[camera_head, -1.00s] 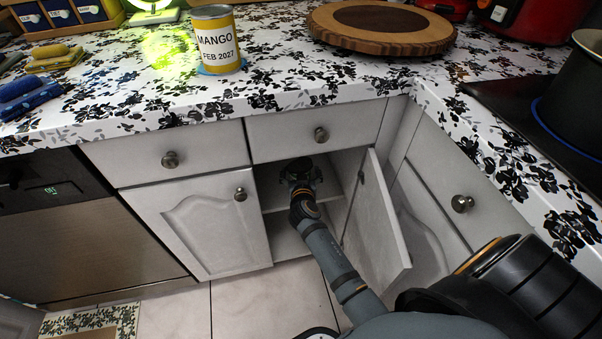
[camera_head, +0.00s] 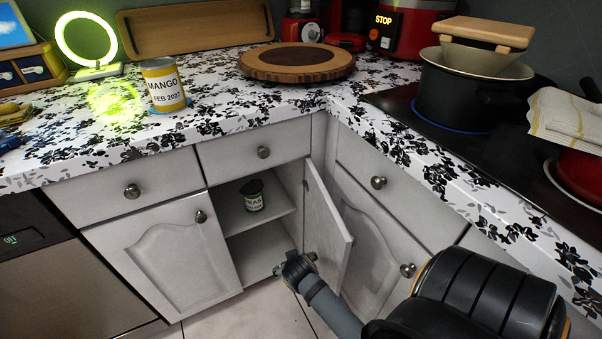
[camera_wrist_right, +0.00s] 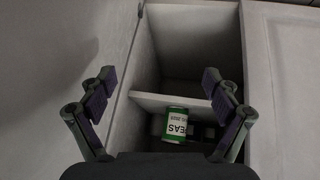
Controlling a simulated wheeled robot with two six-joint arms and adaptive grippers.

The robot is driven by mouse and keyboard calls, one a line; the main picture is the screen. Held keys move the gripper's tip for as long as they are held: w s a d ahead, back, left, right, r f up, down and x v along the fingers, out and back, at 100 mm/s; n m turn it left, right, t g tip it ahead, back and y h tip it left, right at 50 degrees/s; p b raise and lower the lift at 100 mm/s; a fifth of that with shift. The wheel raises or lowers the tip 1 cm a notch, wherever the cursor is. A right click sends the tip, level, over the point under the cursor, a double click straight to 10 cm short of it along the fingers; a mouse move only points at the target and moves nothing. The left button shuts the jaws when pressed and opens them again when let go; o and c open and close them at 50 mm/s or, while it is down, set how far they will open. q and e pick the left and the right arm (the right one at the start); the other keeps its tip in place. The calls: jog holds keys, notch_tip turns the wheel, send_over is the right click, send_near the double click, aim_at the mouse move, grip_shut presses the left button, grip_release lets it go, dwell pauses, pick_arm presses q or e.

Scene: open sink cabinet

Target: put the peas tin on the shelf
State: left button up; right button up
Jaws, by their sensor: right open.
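The peas tin (camera_head: 252,196), green with a white label, stands upright on the upper shelf (camera_head: 270,214) inside the open cabinet. It also shows in the right wrist view (camera_wrist_right: 176,126), between and beyond the fingers, with its label upside down there. My right gripper (camera_head: 297,265) is outside the cabinet, below and in front of the shelf, near the open door's lower edge. In the right wrist view its two fingers (camera_wrist_right: 160,95) are wide apart with nothing between them. The tin is apart from the gripper. My left gripper is in neither view.
The cabinet door (camera_head: 327,222) stands open to the right of the opening, close to my right arm. A mango tin (camera_head: 163,85) and a round wooden board (camera_head: 298,64) are on the counter. A black pot (camera_head: 455,95) stands on the hob at right.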

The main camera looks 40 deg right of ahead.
jog(key=s+a+n+g+y, duration=0.2)
jog(key=s+a, duration=0.1)
jog(key=s, duration=0.4)
jog(key=s+a+n+g+y, duration=0.1)
jog(key=s+a+g, duration=0.1)
jog(key=s, duration=0.6)
jog(key=shift+a+f+n+g+y, duration=0.2)
jog(key=shift+a+n+g+y, duration=0.15)
jog(key=shift+a, duration=0.55)
pick_arm(q)
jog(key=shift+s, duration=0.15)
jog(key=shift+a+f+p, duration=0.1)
jog(key=shift+p, duration=0.75)
pick_arm(e)
jog(key=shift+w+d, duration=0.1)
jog(key=shift+d, duration=0.05)
